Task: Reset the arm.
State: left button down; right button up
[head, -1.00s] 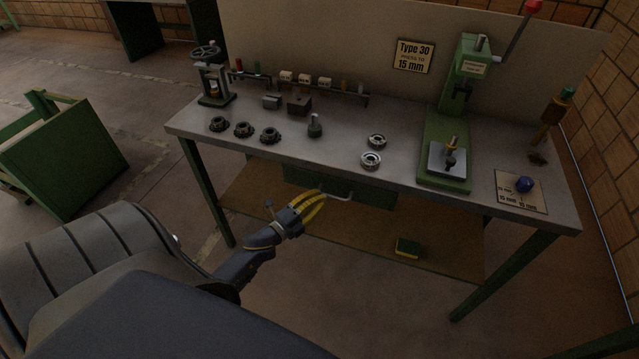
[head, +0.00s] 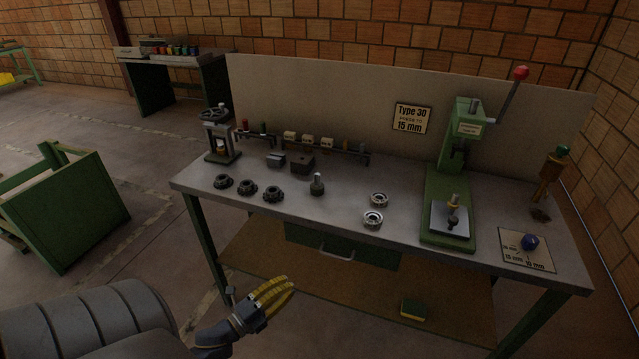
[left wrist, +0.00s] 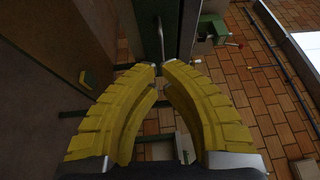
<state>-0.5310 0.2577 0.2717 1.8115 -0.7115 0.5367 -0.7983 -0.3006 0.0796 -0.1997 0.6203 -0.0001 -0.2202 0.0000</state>
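My left gripper (head: 288,285), with yellow segmented fingers, is in the lower middle of the head view, in front of the workbench (head: 400,205). It is apart from the green drawer (head: 375,258) and its handle (head: 335,257). In the left wrist view the fingertips (left wrist: 161,67) curve towards each other with a narrow gap and nothing held between them. The drawer looks shut. My right gripper is not in view.
On the bench stand a green press (head: 447,195), a small hand-wheel press (head: 220,140), several dark parts (head: 247,189) and two bearing rings (head: 378,199). A sponge (head: 412,309) lies on the lower shelf. A green crate (head: 75,215) stands at the left.

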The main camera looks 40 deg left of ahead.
pick_arm(q)
jog(key=s+a+f+n+g+y, duration=0.1)
jog(key=s+f+n+g+y, duration=0.2)
jog(key=f, duration=0.7)
jog(key=s+a+f+n+g, duration=0.15)
jog(key=s+f+n, duration=0.35)
jog(key=f, duration=0.5)
jog(key=s+a+f+n+g+y, duration=0.1)
jog(key=s+f+n+g+y, duration=0.2)
jog(key=f, duration=0.7)
jog(key=s+d+f+n+g+h, duration=0.1)
jog(key=s+d+f+n+g, duration=0.25)
jog(key=s+f, duration=0.55)
jog(key=s+d+f+n+g+h, duration=0.1)
jog(key=s+d+f+n+g, duration=0.15)
jog(key=s+d+f, duration=0.45)
jog(key=s+d+f+g, duration=0.3)
jog(key=s+d+f, duration=0.3)
jog(key=s, duration=0.3)
jog(key=shift+d+m+g+h, duration=0.35)
jog(key=shift+d+m+h, duration=0.05)
jog(key=shift+d, duration=0.15)
